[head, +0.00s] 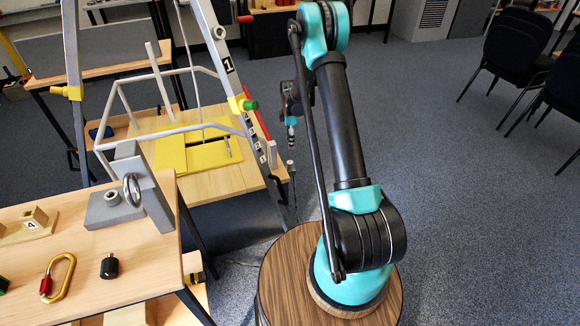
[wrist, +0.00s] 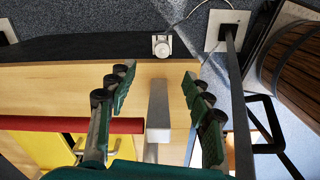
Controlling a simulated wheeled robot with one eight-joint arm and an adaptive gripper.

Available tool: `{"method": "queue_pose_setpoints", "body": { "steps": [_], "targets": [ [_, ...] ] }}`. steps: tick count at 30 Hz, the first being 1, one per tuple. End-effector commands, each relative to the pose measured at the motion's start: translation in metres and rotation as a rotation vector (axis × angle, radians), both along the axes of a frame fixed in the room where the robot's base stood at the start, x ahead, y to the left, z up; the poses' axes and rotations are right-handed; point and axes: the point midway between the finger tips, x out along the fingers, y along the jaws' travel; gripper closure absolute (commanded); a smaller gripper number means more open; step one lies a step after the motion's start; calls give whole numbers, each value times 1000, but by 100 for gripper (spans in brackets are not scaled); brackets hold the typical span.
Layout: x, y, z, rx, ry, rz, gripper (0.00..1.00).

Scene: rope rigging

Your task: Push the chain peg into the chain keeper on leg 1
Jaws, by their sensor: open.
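Leg 1 (head: 228,66) is a grey sloping leg marked "1", with a yellow clamp and green knob (head: 249,104) partway down. A red bar (head: 257,112) lies by this leg, and it also crosses the left of the wrist view (wrist: 70,124). My gripper (head: 291,138) hangs just right of the leg, small in the head view. In the wrist view my gripper (wrist: 158,97) is open, with a grey bar (wrist: 158,105) showing between its fingers, apart from both. A small pale fitting (wrist: 162,46) lies beyond the fingertips. I cannot identify the chain peg or chain keeper for certain.
A wooden platform with a yellow panel (head: 200,150) stands behind the leg. A near table (head: 140,277) holds a carabiner (head: 57,277), a grey bracket (head: 115,207) and a black knob (head: 109,266). Thin cords cross the floor. Open blue carpet (head: 470,200) lies right.

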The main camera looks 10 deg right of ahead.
Motion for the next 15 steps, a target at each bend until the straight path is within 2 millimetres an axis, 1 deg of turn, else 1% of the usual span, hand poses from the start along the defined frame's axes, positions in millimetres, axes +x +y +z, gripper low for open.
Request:
{"method": "queue_pose_setpoints", "body": {
  "steps": [1, 9, 12, 15],
  "targets": [
    [0, 0, -12, 0, 0, 0, 49],
    [0, 0, -64, 0, -1, -1, 49],
    [0, 0, -77, 0, -1, -2, 49],
    [0, 0, -85, 0, -1, -2, 49]
  ]
}}
